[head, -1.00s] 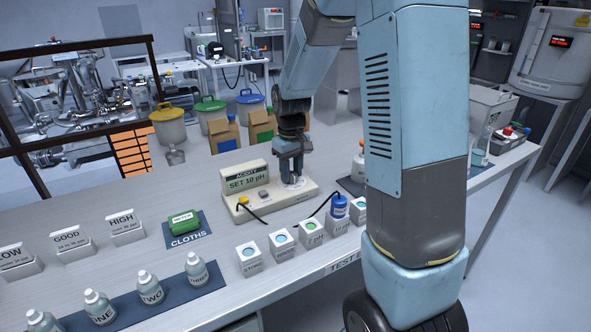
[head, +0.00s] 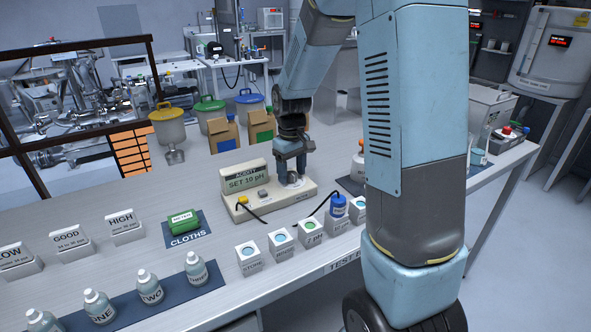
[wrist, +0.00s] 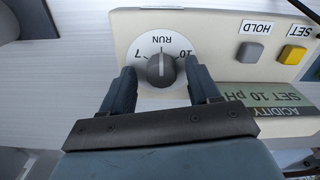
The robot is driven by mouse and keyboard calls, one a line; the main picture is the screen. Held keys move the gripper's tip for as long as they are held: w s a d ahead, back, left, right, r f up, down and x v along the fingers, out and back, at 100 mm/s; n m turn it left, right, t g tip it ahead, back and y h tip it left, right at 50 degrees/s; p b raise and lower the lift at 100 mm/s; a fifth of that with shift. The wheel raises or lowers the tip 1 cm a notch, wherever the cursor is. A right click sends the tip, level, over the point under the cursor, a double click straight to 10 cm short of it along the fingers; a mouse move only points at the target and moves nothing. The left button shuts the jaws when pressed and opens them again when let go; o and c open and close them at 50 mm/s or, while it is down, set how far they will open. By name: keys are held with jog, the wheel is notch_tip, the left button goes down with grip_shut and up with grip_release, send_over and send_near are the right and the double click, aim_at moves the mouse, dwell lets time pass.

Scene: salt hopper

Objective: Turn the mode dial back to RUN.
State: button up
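The acidity meter (head: 272,203) is a cream box on the bench with a display (head: 244,180) reading SET 10 pH. In the wrist view its mode dial (wrist: 161,71) is a dark round knob on a white disc marked 7, RUN and 10, seen upside down. The knob's pale mark appears to point toward RUN. My gripper (wrist: 160,66) is open, with one finger on each side of the knob and a visible gap on both sides. In the head view my gripper (head: 291,172) hangs over the meter's right end and partly hides the dial.
Yellow SET and grey HOLD buttons (wrist: 251,52) sit beside the dial. A blue-capped probe (head: 338,205) and several labelled cups (head: 282,241) stand in front. A green cloth pack (head: 183,221) and bottles (head: 197,270) are left. Cardboard boxes (head: 223,135) stand behind.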

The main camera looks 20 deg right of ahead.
aim_at(291, 173)
jog(key=shift+r, duration=0.15)
notch_tip(291, 173, up, 14)
jog(key=shift+f, duration=0.25)
dwell(0.4)
jog(key=s+r+m+t, duration=0.2)
jog(key=s+r, duration=0.1)
jog(key=s, duration=0.9)
jog(key=s+d+r+m+t, duration=0.1)
jog(key=s+r+m+t, duration=0.1)
jog(key=s, duration=1)
jog(key=shift+s+r+m+t, duration=0.3)
jog(key=shift+s+r+t, duration=0.1)
jog(key=shift+r+t, duration=0.35)
